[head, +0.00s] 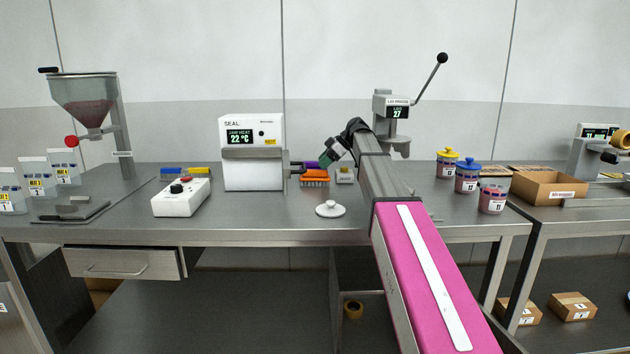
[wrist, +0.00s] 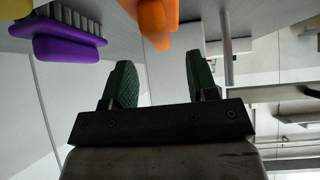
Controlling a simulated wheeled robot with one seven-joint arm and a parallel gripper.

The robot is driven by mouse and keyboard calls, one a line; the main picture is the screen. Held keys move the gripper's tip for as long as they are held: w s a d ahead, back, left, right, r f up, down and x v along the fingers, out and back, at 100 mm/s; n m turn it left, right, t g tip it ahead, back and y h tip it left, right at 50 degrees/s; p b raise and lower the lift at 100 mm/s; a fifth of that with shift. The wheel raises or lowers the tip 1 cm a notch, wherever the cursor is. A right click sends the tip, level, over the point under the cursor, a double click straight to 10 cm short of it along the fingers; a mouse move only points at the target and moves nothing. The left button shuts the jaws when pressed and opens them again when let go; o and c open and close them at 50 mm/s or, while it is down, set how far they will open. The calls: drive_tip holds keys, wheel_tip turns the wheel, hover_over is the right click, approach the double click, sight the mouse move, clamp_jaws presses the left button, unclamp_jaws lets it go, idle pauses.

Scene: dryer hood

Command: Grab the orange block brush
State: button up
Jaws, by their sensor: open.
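The orange block brush (head: 315,176) lies on the steel bench, just right of the white sealing machine, with its bristles visible on the near side. In the wrist view its orange body (wrist: 154,20) shows at the top edge, partly cut off, beyond and between the fingertips. My gripper (head: 326,157) is above and slightly right of the brush, pointing down to the left. Its two green-padded fingers (wrist: 158,72) are apart with nothing between them. Whether the fingertips touch the brush is not clear.
A purple brush (wrist: 66,47) lies close beside the orange one. The sealing machine (head: 252,172) stands left of it. A small labelled block (head: 345,176) is close on the right, and a white round lid (head: 330,209) lies in front. The bench front is mostly clear.

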sight(315, 177)
drive_tip(key=x, duration=0.4)
drive_tip(key=shift+a+f, duration=0.25)
drive_tip(key=shift+f, duration=0.1)
clamp_jaws()
